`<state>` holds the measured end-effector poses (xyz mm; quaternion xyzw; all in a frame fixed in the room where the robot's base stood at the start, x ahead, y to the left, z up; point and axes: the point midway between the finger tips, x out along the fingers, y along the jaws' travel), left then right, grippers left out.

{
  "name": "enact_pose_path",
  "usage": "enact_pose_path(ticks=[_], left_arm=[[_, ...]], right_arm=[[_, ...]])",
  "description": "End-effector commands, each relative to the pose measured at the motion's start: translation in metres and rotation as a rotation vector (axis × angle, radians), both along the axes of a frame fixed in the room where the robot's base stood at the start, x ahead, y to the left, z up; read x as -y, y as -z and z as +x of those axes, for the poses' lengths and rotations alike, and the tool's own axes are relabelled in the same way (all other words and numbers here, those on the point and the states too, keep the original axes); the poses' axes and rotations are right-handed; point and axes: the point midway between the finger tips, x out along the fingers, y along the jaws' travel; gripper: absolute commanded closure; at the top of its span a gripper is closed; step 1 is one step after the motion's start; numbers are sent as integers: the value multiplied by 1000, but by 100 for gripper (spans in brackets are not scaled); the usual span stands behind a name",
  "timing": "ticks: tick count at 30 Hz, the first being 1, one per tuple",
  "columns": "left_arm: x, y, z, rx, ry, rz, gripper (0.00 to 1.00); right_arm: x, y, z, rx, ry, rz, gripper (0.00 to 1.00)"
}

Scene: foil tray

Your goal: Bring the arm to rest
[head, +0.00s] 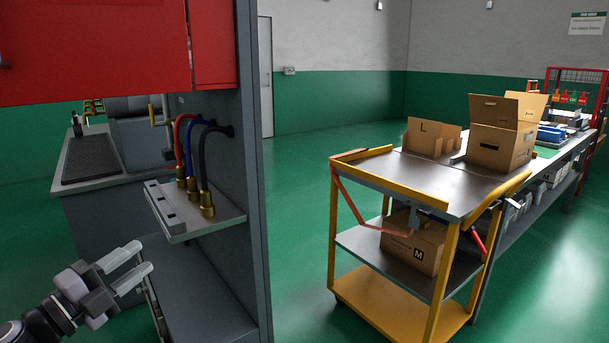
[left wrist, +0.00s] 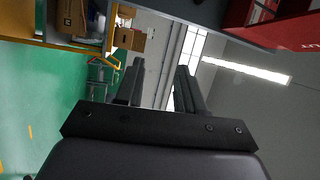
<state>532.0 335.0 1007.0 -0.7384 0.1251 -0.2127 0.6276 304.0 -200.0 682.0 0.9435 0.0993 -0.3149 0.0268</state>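My left gripper (head: 138,265) is at the lower left of the head view, in front of a grey workstation and below its small shelf. Its two fingers are apart with nothing between them. In the left wrist view the two dark fingers (left wrist: 157,88) also stand apart and empty, with the wall and a bright window behind them. No foil tray can be made out in either view. My right gripper is in neither view.
The workstation's grey side panel (head: 252,170) and small shelf (head: 200,226) with red, blue and black hoses are close to the left gripper. A yellow cart (head: 435,192) with cardboard boxes stands at the right. Green floor (head: 300,200) between them is clear.

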Motion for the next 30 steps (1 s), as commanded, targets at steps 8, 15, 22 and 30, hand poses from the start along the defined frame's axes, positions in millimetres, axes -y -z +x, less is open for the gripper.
enact_pose_path(ticks=[8, 15, 22, 30], left_arm=[[47, 156, -68, -473, -201, -569, 62], [98, 257, -167, -884, -430, -961, 62], [129, 291, -225, -1086, -551, -1137, 62], [133, 294, -231, -1106, -563, -1154, 62]], right_arm=[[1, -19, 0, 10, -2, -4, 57], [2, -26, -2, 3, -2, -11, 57], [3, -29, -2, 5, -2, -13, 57], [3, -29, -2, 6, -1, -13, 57]])
